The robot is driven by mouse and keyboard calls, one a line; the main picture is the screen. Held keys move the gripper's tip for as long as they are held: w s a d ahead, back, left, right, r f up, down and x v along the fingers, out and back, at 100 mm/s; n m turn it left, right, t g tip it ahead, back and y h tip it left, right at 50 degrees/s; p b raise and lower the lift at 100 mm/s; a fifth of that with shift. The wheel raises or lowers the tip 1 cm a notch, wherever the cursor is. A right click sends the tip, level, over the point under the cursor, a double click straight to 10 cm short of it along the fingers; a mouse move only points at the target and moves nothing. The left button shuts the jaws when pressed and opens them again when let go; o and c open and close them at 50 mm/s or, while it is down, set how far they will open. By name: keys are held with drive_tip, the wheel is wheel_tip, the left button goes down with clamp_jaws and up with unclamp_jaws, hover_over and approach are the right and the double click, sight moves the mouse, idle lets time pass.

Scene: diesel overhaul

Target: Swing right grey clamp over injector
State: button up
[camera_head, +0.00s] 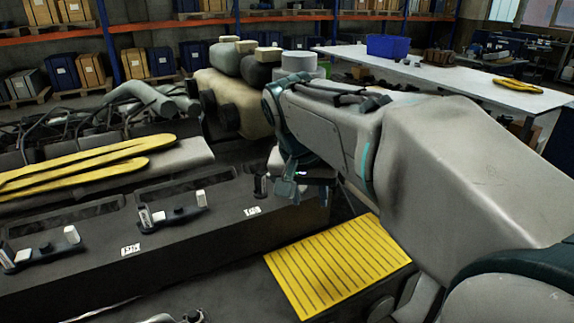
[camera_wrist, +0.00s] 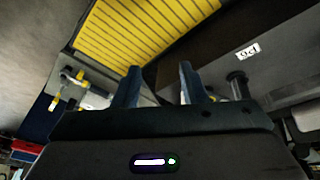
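My gripper (camera_head: 287,188) hangs at the right end of the dark engine block (camera_head: 205,235), near a label. In the wrist view its two fingers (camera_wrist: 160,84) stand apart with nothing held between them. Which block is the right grey clamp, and which part is the injector, I cannot tell. Part of the block beside my gripper is hidden by my arm.
A yellow ribbed platform (camera_head: 335,265) lies below my arm. Long yellow pieces (camera_head: 80,165) lie on the engine at left. A dark stud (camera_wrist: 237,84) and a white label (camera_wrist: 248,51) are right of my fingers. A white table (camera_head: 450,80) with a blue bin (camera_head: 388,46) stands behind.

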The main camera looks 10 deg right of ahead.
drive_tip(key=w+a+r+m+h, duration=0.1)
drive_tip(key=w+a+r+m, duration=0.1)
drive_tip(key=w+r+m, duration=0.65)
drive_tip(key=w+d+f+n, duration=0.1)
drive_tip(key=w+f, duration=0.1)
drive_tip(key=f, duration=0.2)
drive_tip(key=w+d+f+n, duration=0.1)
drive_tip(key=w+f, duration=0.1)
drive_tip(key=f, duration=0.3)
drive_tip(key=w+d+f+n, duration=0.1)
drive_tip(key=d+f, duration=0.1)
drive_tip(key=f, duration=0.3)
drive_tip(key=shift+w+d, duration=0.1)
drive_tip(key=shift+w, duration=0.3)
drive_tip(key=shift+c, duration=0.4)
clamp_jaws()
